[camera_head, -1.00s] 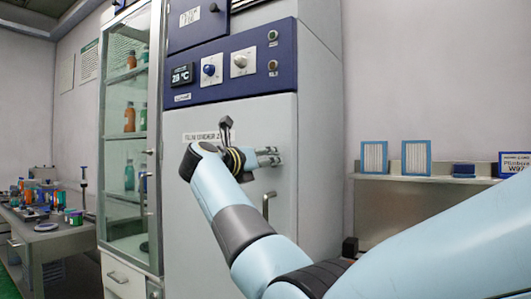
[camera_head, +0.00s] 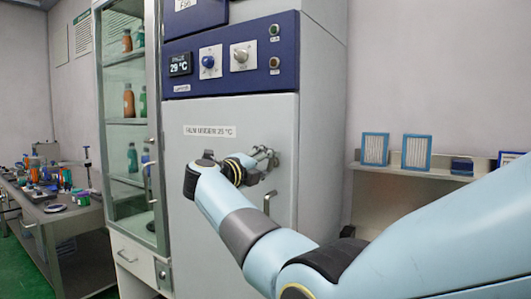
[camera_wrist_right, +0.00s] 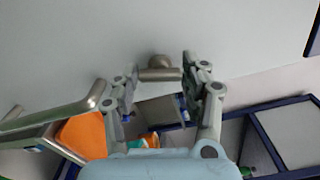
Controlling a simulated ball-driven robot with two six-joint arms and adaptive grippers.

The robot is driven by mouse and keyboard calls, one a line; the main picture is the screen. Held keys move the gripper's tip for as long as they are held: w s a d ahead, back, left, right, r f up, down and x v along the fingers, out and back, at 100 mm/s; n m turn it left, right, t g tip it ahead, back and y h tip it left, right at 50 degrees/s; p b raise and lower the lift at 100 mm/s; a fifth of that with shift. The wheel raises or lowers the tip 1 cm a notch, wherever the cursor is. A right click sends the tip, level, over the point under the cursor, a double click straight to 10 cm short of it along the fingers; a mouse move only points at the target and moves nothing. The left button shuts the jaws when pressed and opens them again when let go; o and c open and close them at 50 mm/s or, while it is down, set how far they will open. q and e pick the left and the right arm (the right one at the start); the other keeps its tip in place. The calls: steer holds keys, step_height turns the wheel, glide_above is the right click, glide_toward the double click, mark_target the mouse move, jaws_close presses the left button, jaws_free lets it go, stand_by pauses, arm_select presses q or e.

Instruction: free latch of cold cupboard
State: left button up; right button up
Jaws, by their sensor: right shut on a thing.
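The cold cupboard (camera_head: 230,165) is a tall grey cabinet with a blue panel on top; its display (camera_head: 180,64) reads 29 °C. Its door looks shut and has an upright bar handle (camera_head: 268,206), which shows close by at the left in the right wrist view (camera_wrist_right: 60,117). The latch (camera_wrist_right: 159,74) is a small metal crossbar on a round stub on the door. My right gripper (camera_head: 266,156) is at the door, above the bar handle. In the right wrist view its fingers (camera_wrist_right: 160,84) are shut on the latch. It mostly hides the latch in the head view. My left gripper is out of view.
A glass-fronted cabinet (camera_head: 127,165) with bottles stands left of the cupboard. A bench (camera_head: 52,221) with several small items is at the far left. A wall shelf (camera_head: 405,174) with blue-framed panels is at the right.

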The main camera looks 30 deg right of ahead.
steer(key=shift+n+p, duration=1.25)
steer(key=shift+n, duration=0.35)
steer(key=o, duration=1.2)
steer(key=shift+w+a+f, duration=0.1)
steer(key=shift+c, duration=0.2)
steer(key=shift+a, duration=0.15)
steer(key=v, duration=0.7)
steer(key=shift+a, duration=0.1)
